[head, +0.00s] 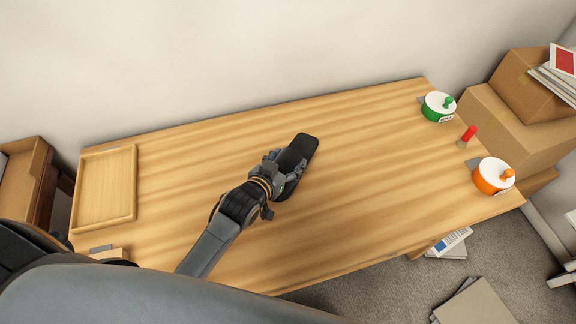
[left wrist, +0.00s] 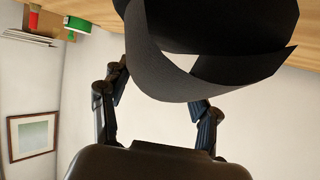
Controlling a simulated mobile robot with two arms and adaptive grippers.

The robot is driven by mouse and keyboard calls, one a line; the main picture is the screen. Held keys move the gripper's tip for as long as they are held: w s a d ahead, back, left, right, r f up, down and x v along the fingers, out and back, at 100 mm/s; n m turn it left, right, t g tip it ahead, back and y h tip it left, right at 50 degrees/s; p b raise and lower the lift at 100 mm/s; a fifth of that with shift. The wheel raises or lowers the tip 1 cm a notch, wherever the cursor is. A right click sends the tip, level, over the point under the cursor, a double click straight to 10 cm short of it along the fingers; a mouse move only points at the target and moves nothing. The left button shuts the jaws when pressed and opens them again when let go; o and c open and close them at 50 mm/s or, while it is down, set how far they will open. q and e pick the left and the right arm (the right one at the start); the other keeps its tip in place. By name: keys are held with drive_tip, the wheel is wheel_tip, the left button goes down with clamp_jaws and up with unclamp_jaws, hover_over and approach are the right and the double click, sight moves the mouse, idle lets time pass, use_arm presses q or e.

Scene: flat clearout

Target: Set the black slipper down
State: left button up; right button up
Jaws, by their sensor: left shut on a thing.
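The black slipper (head: 301,153) is over the middle of the wooden table (head: 360,200) in the head view. My left gripper (head: 285,165) is shut on it, at its near end. In the left wrist view the slipper (left wrist: 205,75) fills the upper middle, with its open strap showing, between the fingers of my left gripper (left wrist: 160,95). I cannot tell from the head view whether the slipper touches the table. My right gripper is not in view.
An empty wooden tray (head: 105,188) lies at the table's left end. A green-and-white container (head: 438,107), an orange-and-white container (head: 493,176) and a red-topped item (head: 468,134) stand at the right end. Cardboard boxes (head: 515,125) are beyond it. The table around the slipper is clear.

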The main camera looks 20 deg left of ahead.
use_arm(q)
drive_tip(key=shift+w+f, duration=0.2)
drive_tip(key=shift+w, duration=0.05)
drive_tip(key=shift+w+f, duration=0.1)
drive_tip(key=shift+f, duration=1.6)
drive_tip(key=o, duration=1.3)
drive_tip(key=shift+f, duration=0.15)
